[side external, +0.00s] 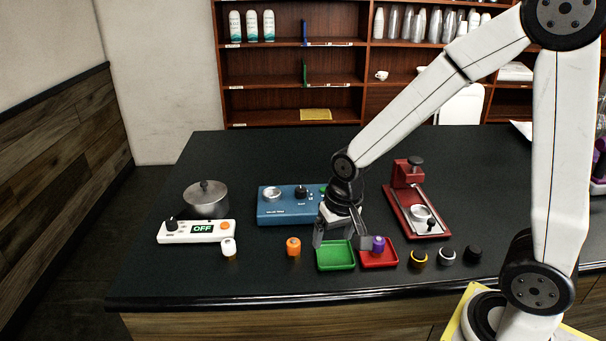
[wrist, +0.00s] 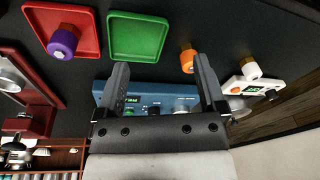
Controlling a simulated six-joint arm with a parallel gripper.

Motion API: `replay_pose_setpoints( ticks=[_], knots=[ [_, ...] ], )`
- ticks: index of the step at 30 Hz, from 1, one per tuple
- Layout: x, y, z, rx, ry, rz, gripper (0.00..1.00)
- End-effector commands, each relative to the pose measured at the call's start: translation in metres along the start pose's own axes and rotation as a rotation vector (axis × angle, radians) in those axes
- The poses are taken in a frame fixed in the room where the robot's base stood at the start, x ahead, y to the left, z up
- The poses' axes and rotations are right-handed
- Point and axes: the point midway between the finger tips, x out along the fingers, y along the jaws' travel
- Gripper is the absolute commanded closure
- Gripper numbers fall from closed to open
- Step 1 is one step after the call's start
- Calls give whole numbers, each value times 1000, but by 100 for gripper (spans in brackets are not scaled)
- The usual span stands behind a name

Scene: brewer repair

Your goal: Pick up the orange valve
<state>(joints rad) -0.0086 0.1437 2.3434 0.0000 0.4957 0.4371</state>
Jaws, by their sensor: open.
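The orange valve (side external: 293,246) stands on the black counter, left of the green tray, in the side view. It also shows in the wrist view (wrist: 187,60), beyond the fingertips and nearer the right finger. My gripper (side external: 340,243) is open and empty, above the green tray (side external: 336,257) and to the right of the orange valve. In the wrist view my two fingers (wrist: 160,72) are spread apart with nothing between them. The orange valve is apart from both fingers.
A purple-topped valve (side external: 378,244) stands in the red tray (side external: 380,262). A white valve (side external: 228,247) is left, before the white heater (side external: 196,231) with a pot. A blue box (side external: 285,205) is behind; a red press (side external: 414,200) and several dark knobs (side external: 418,257) are right.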

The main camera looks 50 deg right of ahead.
Motion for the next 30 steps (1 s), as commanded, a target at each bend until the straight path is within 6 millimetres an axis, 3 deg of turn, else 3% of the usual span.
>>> replay_pose_setpoints(
  ticks=[12,18,30],
  knots=[
    [10,-33,-59,593,-77,69,11],
    [14,-44,-78,822,-96,109,11],
    [17,-49,-86,938,-102,131,11]
  ],
)
